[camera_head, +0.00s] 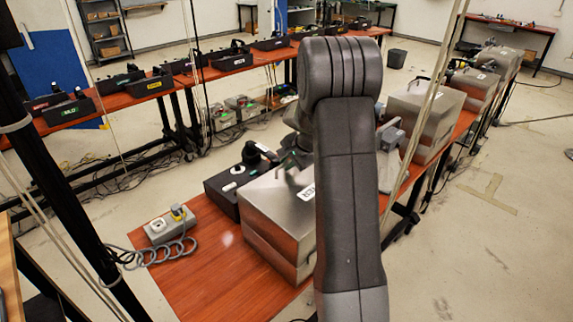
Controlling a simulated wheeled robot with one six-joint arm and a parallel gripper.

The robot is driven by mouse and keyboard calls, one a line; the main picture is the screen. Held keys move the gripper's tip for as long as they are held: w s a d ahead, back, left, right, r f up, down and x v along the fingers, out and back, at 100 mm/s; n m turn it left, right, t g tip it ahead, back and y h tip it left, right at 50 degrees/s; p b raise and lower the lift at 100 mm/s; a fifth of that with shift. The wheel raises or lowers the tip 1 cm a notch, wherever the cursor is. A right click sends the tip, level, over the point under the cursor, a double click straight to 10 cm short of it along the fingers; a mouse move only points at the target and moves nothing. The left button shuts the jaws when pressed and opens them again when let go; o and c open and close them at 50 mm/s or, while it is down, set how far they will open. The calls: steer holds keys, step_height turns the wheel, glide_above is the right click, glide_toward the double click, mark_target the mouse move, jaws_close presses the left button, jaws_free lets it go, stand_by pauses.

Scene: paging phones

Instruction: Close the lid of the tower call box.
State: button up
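A silver metal box (270,220) stands on the wooden bench below my arm. The label (307,192) on its top is partly covered by my arm, and only its last letters, apparently "ER", show, so I cannot confirm that it is the tower call box. A seam runs along its side, and its visible top looks level. The far right part of the box is hidden. My arm rises in front of it and bends away at the top. My gripper is mostly or wholly hidden behind the arm, so its fingers and any contact cannot be made out.
A black phone unit (222,190) stands beside the box. A grey device (168,226) with a coiled cord sits at the bench's left. More metal boxes (425,110) line the bench behind. Black phone units stand on the far bench (120,97). The bench's front left is bare.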

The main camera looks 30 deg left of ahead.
steer(key=b+v, duration=0.2)
steer(key=v, duration=1.1)
steer(key=shift+d, duration=0.1)
steer(key=p+x, duration=0.2)
steer(key=x, duration=1)
steer(key=shift+w+a+f, duration=0.1)
steer(key=shift+a+f, duration=0.15)
steer(key=shift+w+a+f+p, duration=0.15)
steer(key=shift+a+f+p, duration=0.1)
steer(key=shift+f+p, duration=0.15)
steer(key=shift+f, duration=0.1)
